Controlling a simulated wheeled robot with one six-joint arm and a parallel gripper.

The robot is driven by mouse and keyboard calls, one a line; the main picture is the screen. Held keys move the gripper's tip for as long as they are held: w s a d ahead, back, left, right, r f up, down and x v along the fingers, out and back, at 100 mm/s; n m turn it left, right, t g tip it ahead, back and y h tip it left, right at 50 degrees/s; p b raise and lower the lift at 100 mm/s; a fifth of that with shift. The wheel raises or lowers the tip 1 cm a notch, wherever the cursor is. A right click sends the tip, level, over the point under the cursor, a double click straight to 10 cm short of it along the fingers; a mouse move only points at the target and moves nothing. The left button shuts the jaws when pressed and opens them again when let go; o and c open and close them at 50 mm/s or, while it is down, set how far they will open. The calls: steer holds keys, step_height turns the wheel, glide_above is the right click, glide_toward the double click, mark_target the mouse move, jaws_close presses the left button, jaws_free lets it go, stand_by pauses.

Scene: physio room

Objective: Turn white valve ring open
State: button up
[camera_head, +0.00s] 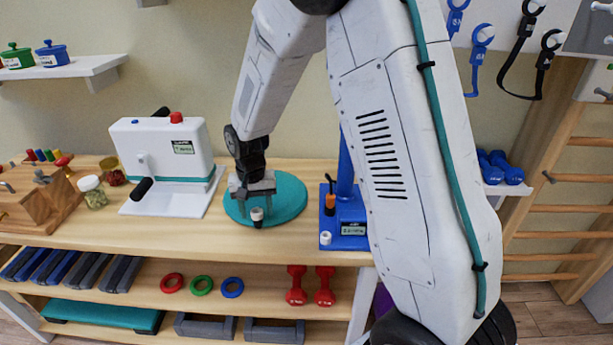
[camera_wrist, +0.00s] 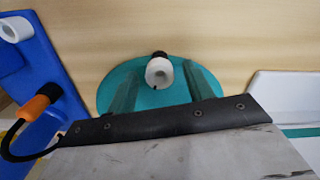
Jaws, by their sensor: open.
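A small white ring (camera_head: 257,214) with a dark part beside it shows at the front of the round teal disc (camera_head: 289,200) on the bench. In the wrist view the white ring (camera_wrist: 158,73) appears between my two fingertips, with a grey centre and a small dark mark on its rim. My gripper (camera_head: 256,204) is open, pointing down over the disc, one finger on each side of the ring. A gap shows beside each finger in the wrist view; I cannot tell the exact height or any contact. My wrist hides part of the disc.
A blue stand (camera_head: 343,226) with an orange-handled tool (camera_head: 330,201) and another white ring (camera_head: 326,242) is close on the right. A white box device (camera_head: 163,150) with black handles stands left. Bare bench lies in front of the disc.

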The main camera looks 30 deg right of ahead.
steer(key=shift+m, duration=0.7)
step_height(320, 180, up, 8)
steer(key=f+n, duration=0.3)
steer(key=f, duration=0.1)
steer(key=f+n, duration=0.2)
steer(key=f, duration=0.2)
steer(key=shift+w+n, duration=0.2)
steer(key=shift+n, duration=0.2)
steer(key=m, duration=0.6)
steer(key=shift+d, duration=0.1)
steer(key=m, duration=0.6)
steer(key=shift+s+d+m, duration=0.1)
steer(key=shift+m, duration=0.2)
step_height(320, 180, up, 8)
steer(key=s+d+r+n, duration=0.1)
steer(key=s+r+n, duration=0.4)
steer(key=s, duration=0.5)
steer(key=s+r+n, duration=0.5)
steer(key=s+r, duration=0.3)
steer(key=s, duration=0.3)
steer(key=shift+s+d+r+n+t, duration=0.2)
steer(key=shift+d+r+n+t, duration=0.1)
steer(key=shift+d+r+t, duration=0.1)
